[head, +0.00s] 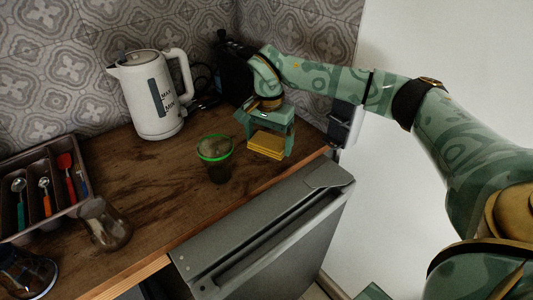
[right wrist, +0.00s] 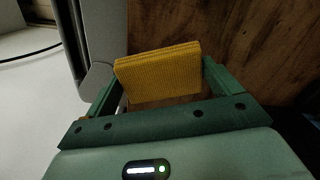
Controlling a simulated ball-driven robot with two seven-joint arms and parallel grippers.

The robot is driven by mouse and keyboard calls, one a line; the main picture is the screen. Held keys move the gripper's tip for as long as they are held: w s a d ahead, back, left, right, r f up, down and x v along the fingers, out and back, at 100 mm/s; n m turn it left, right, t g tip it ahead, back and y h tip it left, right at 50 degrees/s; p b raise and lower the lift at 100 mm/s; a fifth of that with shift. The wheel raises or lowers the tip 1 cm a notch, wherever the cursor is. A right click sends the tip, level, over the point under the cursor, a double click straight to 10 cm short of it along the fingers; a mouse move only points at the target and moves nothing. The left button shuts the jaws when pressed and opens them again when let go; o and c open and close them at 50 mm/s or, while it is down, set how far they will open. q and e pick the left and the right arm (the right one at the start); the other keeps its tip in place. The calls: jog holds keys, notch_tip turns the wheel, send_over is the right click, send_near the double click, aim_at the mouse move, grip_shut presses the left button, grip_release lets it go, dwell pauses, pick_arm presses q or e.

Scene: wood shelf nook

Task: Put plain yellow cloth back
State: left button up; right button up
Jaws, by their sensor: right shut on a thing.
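The plain yellow cloth (head: 267,145) is a folded block with ribbed texture, low at the right end of the wooden counter in the head view. My right gripper (head: 268,138) is above it and shut on it. In the right wrist view the cloth (right wrist: 158,73) sits between the two green fingers of the right gripper (right wrist: 158,85). Whether the cloth touches the counter is hard to tell. My left gripper is not in view.
A green-rimmed cup (head: 215,158) stands just left of the cloth. A white kettle (head: 150,95), a dark appliance (head: 232,72), a cutlery tray (head: 72,192) and a glass (head: 105,224) are on the counter (head: 150,185). A grey appliance door (head: 275,240) lies below the front edge.

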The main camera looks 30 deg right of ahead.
aim_at(268, 158)
jog(key=shift+w+d+f, duration=0.2)
jog(key=shift+w+f, duration=0.25)
jog(key=shift+f, duration=0.1)
jog(key=f, duration=0.1)
jog(key=f+b, duration=0.2)
jog(key=f, duration=0.1)
jog(key=shift+w+d, duration=0.2)
jog(key=shift+w, duration=0.05)
jog(key=shift+r, duration=0.15)
jog(key=o, duration=0.6)
notch_tip(268, 158, up, 12)
jog(key=p, duration=0.4)
